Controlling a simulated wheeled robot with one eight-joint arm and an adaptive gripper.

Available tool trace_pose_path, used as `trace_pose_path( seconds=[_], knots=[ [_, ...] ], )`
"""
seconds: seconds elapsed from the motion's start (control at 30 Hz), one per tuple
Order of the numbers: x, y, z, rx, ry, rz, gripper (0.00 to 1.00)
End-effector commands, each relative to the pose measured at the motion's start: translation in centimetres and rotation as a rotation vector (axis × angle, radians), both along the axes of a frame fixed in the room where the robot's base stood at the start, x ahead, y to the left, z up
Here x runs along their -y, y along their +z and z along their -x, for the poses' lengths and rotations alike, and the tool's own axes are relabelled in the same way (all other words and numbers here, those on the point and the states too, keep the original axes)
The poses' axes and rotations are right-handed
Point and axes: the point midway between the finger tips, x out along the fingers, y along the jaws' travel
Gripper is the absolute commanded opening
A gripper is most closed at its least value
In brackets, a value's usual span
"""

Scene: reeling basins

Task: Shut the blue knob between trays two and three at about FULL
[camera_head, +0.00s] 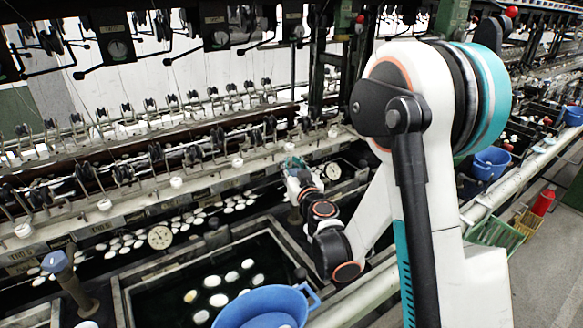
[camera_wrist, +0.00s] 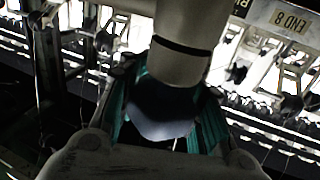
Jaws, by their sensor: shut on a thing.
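My gripper (camera_head: 293,165) is at the tray edge in the middle of the head view, beside a round dial. In the wrist view its teal fingers (camera_wrist: 165,128) lie on both sides of a dark blue knob (camera_wrist: 165,108) and are shut on it. A pale cylindrical part (camera_wrist: 185,45) adjoins the knob. In the head view my gripper and wrist mostly hide this knob. Any FULL mark or pointer is not readable. Another blue knob (camera_head: 57,263) stands on a post at the left, apart from my gripper.
A dark water tray (camera_head: 125,295) with white cocoons lies in front. A blue basin (camera_head: 265,305) stands at its near edge. Dials (camera_head: 160,238) (camera_head: 333,171) sit along the trays. Reeling frames and threads crowd the back; a walkway (camera_head: 545,260) is at the right.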

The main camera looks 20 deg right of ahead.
Motion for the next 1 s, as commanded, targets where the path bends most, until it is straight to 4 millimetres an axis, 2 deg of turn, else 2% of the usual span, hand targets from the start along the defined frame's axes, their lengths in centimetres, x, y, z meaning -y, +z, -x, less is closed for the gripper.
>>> trace_pose_path(
  seconds=[0.03, 0.07, 0.1, 0.57, 0.67, 1.0],
  knots=[
    [0.0, -0.1, 0.1, 0.0, 0.0, -0.001, 0.04],
    [0.0, -0.1, 0.1, 0.0, 0.0, -0.001, 0.35],
    [0.0, -0.1, 0.1, 0.0, 0.0, -0.001, 0.41],
    [0.0, 0.6, 0.0, 0.0, 0.001, -0.001, 0.41],
    [0.0, 1.7, 0.0, 0.0, 0.001, -0.001, 0.41],
    [0.0, 6.9, 0.1, 0.0, 0.0, -0.001, 0.41]
  ],
)
